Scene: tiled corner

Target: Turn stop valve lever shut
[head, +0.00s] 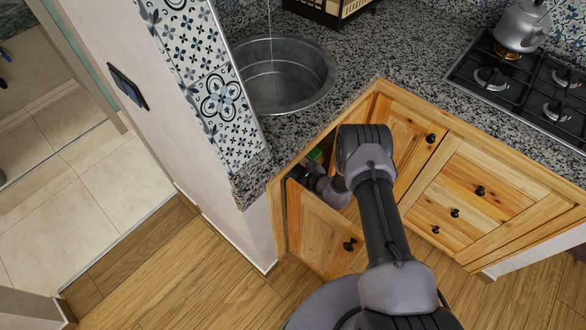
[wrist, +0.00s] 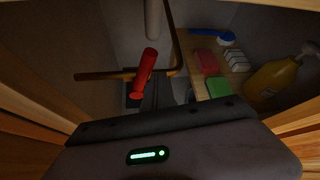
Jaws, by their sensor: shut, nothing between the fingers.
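The stop valve's red lever (wrist: 143,74) shows in the wrist view, inside the dark cabinet under the sink. It stands tilted, its upper end leaning right, beside a copper-brown pipe (wrist: 105,75). The valve body below it is dark and partly hidden by my gripper. My gripper (wrist: 157,92) reaches into the cabinet from below in the wrist view, shut and empty, with its dark fingers just right of the lever's lower part. I cannot tell whether they touch. In the head view the arm enters the cabinet, and the lever and fingertips are hidden.
The wooden cabinet door (head: 318,232) stands open beside my arm. Inside, a wooden shelf (wrist: 199,82) holds a red block, a green block and a blue brush (wrist: 218,36). A yellow bottle (wrist: 272,80) stands at right. The sink (head: 282,75) is above.

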